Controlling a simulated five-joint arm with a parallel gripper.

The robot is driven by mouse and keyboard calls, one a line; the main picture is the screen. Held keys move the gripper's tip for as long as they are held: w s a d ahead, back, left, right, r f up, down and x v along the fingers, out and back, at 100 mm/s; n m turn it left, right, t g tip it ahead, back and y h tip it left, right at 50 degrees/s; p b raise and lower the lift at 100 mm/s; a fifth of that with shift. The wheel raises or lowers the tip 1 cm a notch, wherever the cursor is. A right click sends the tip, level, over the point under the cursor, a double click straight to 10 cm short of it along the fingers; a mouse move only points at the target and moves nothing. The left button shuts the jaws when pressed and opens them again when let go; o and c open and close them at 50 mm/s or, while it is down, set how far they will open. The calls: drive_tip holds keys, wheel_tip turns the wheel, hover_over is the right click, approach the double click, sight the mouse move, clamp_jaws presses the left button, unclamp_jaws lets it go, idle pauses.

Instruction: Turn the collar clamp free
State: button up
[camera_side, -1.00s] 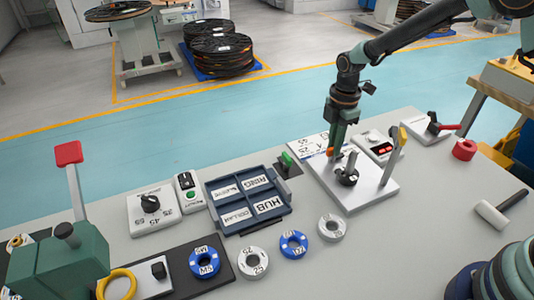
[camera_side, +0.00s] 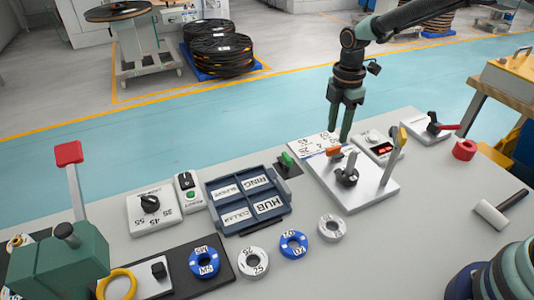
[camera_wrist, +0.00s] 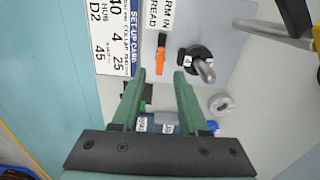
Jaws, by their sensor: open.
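A small orange lever with a dark end (camera_side: 333,151) is on the grey base plate (camera_side: 372,196) at the right. It also shows in the wrist view (camera_wrist: 160,62), just beyond and between my fingertips. A black collar (camera_side: 347,177) with a metal shaft stands beside it on the plate; in the wrist view this collar (camera_wrist: 190,55) is right of the lever. I cannot tell for certain which part is the collar clamp; the orange lever looks likely. My gripper (camera_side: 345,135) is open and empty, pointing down above the lever, apart from it. The wrist view shows my gripper's parted fingers (camera_wrist: 156,82).
A tall metal post with a yellow top (camera_side: 391,158) stands right of the collar. A printed card (camera_side: 313,146) lies behind the plate. A blue compartment tray (camera_side: 285,212) is to the left. Several blue and white rings lie in front. A mallet (camera_side: 493,213) lies at the right.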

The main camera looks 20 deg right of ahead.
sight(334, 148)
wheel_tip(334, 148, up, 7)
idle(0.3)
drive_tip(key=shift+r, duration=0.15)
